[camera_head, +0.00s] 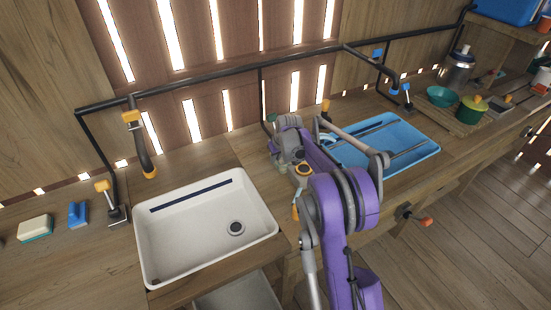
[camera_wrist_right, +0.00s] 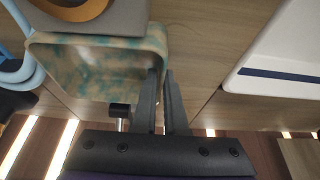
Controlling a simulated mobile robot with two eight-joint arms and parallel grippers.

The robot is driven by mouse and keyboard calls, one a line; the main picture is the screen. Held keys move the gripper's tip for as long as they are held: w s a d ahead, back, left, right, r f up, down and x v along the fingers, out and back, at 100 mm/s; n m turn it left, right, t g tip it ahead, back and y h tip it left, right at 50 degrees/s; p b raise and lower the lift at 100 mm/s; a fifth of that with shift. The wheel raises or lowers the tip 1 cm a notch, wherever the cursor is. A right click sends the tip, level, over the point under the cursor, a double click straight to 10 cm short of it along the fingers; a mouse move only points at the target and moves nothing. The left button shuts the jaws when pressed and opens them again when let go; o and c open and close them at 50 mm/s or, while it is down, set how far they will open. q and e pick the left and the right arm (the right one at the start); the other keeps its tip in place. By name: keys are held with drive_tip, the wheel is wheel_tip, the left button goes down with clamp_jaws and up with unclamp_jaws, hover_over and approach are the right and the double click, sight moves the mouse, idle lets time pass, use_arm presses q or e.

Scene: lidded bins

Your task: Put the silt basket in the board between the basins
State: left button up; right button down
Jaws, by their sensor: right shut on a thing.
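A marbled teal-and-tan open box (camera_wrist_right: 105,68), which I take to be the silt basket, shows in the wrist view. My right gripper (camera_wrist_right: 164,78) is closed at its side wall; the fingertips partly hide the wall. In the head view my right gripper (camera_head: 282,162) is over the wooden board (camera_head: 246,150) between the white basin (camera_head: 190,220) and the blue basin (camera_head: 405,150). The arm hides most of the box there. My left gripper is not in view.
Black pipe and a faucet (camera_head: 140,145) stand behind the white basin. A sponge (camera_head: 35,228) and blue brush (camera_head: 78,213) lie at left. A green pot (camera_head: 472,109) and teal bowl (camera_head: 440,97) stand at right. A light blue looped thing (camera_wrist_right: 20,65) is beside the box.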

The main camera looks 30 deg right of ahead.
drive_tip(key=shift+f, duration=0.15)
drive_tip(key=c, duration=1)
unclamp_jaws()
drive_tip(key=shift+o, duration=0.2)
drive_tip(key=v, duration=1.3)
drive_tip(key=s+a+r, duration=0.2)
drive_tip(key=s+a, duration=0.5)
drive_tip(key=a, duration=0.4)
drive_tip(key=s+a+f, duration=0.2)
drive_tip(key=s+a, duration=0.2)
drive_tip(key=s, duration=0.4)
drive_tip(key=s+a+f, duration=0.3)
drive_tip(key=s+a, duration=0.2)
drive_tip(key=s, duration=0.3)
drive_tip(key=s+a+f+n, duration=0.1)
drive_tip(key=s+a+f, duration=0.1)
drive_tip(key=s+a, duration=0.3)
drive_tip(key=s, duration=0.3)
drive_tip(key=shift+a+f+t, duration=0.25)
drive_tip(key=shift+f+t, duration=0.15)
